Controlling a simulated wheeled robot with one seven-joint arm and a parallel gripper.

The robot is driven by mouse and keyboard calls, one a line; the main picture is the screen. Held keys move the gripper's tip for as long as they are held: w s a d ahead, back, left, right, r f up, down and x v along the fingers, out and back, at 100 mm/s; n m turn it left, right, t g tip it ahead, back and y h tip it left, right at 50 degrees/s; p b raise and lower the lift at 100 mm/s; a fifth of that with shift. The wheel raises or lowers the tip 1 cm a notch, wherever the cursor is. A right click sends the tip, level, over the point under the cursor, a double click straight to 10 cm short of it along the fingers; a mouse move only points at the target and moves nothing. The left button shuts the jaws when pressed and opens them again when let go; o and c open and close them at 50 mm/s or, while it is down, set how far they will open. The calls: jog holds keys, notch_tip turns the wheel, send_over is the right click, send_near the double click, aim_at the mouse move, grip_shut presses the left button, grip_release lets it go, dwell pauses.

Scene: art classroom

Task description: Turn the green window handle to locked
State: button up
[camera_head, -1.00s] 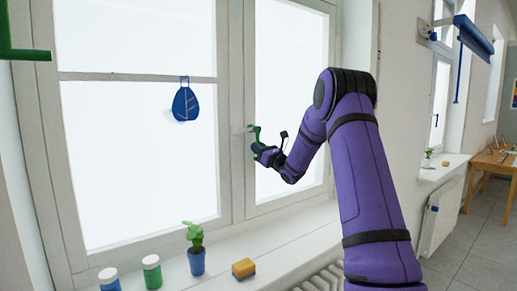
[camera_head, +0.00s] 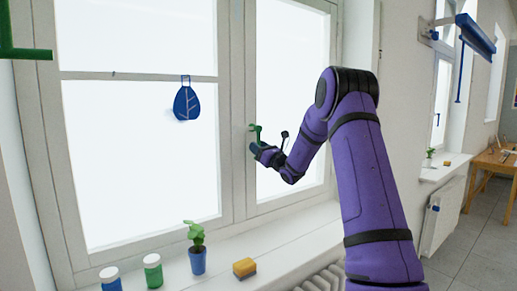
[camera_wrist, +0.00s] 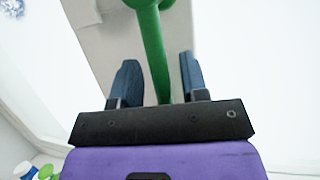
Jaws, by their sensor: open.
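The green window handle (camera_head: 256,130) is on the white frame between the two window panes in the head view. Its lever hangs down from the pivot toward my gripper (camera_head: 255,149). In the wrist view the green handle (camera_wrist: 152,45) runs down between the two blue fingers of my gripper (camera_wrist: 158,80). The fingers are open, with a gap on each side of the handle. The lower tip of the handle is hidden behind the gripper's black front plate.
The sill (camera_head: 285,245) below holds a potted plant (camera_head: 197,250), a yellow-brown block (camera_head: 245,267) and two jars (camera_head: 153,270). A radiator is under the sill. Free air surrounds the handle.

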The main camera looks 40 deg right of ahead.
jog(key=v, duration=1)
jog(key=shift+s+f, duration=0.25)
jog(key=shift+s, duration=0.1)
